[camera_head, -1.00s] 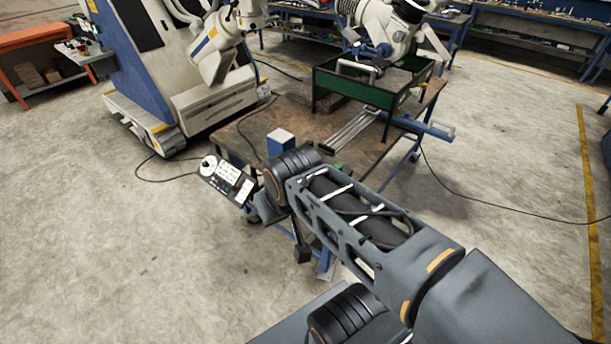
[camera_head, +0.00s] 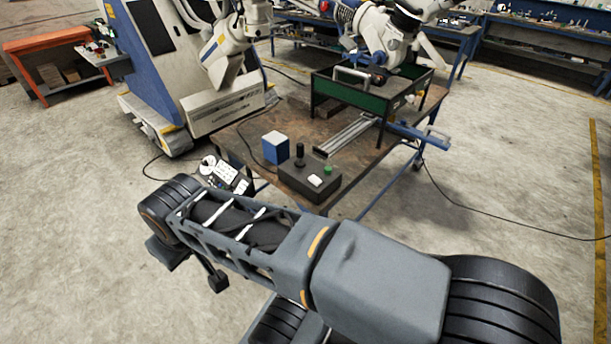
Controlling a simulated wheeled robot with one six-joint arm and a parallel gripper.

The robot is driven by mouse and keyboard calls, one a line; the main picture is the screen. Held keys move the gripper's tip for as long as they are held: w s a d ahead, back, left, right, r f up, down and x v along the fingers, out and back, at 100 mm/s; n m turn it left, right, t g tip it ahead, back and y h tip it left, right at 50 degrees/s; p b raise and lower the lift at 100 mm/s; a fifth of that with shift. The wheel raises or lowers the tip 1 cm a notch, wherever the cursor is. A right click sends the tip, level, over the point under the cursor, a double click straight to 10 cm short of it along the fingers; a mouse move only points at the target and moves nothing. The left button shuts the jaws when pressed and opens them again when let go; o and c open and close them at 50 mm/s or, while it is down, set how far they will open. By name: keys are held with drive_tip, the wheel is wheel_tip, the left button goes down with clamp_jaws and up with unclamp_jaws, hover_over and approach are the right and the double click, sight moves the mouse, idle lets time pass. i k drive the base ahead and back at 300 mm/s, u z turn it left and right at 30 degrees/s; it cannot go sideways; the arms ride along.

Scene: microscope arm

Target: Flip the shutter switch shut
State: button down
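A dark control box (camera_head: 296,183) sits on the near corner of the brown table. It carries a black upright stick (camera_head: 299,153), a green button (camera_head: 328,169) and a small white switch (camera_head: 315,181). No label can be read, so I cannot tell which control is the shutter switch or how it is set. My arm crosses the foreground, in front of and below the box, with its far joint at the left. I cannot make out gripper fingers; the end of the arm is hidden or too unclear. No part of my arm touches the box.
A blue and white block (camera_head: 276,148) stands left of the box. A panel with white keys (camera_head: 226,174) is partly hidden behind my arm. A green-sided frame (camera_head: 345,98) and a metal rail (camera_head: 346,136) are farther back. A large white machine (camera_head: 203,75) stands at the left.

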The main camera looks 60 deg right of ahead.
sight(314, 178)
drive_tip(key=i, duration=0.85)
drive_tip(key=z, duration=1.95)
